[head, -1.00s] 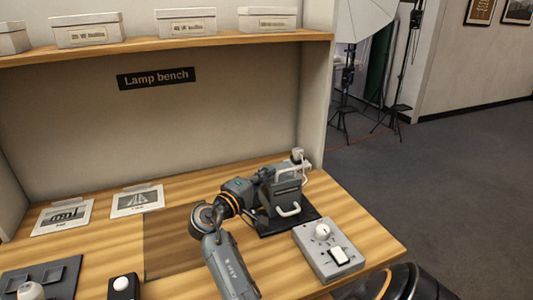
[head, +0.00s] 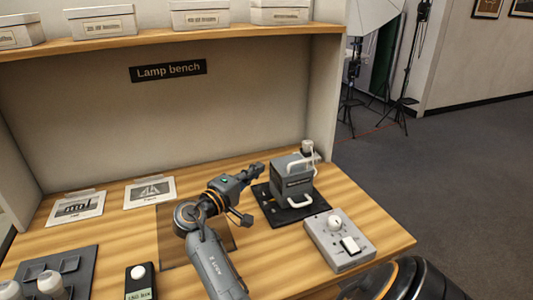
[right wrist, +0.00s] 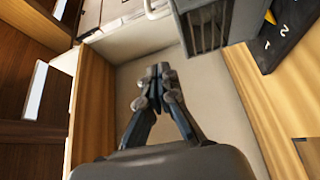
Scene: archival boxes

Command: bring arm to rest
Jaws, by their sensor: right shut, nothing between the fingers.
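My right gripper (head: 258,170) is above the wooden lamp bench (head: 385,232), left of a grey box-shaped device (head: 291,181) with white handles. Its fingers are shut and empty, and a gap shows between them and the device in the head view. In the right wrist view the closed fingertips (right wrist: 158,76) show near the middle, with the device's slatted grey side (right wrist: 208,25) at the top. My left gripper is out of view.
A grey control box (head: 340,240) with a knob and switch stands at the bench's front right. Two picture cards (head: 150,192) lie at the back left. A dark tray (head: 82,262) with white bulbs is at front left. A shelf (head: 230,37) with boxes hangs above.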

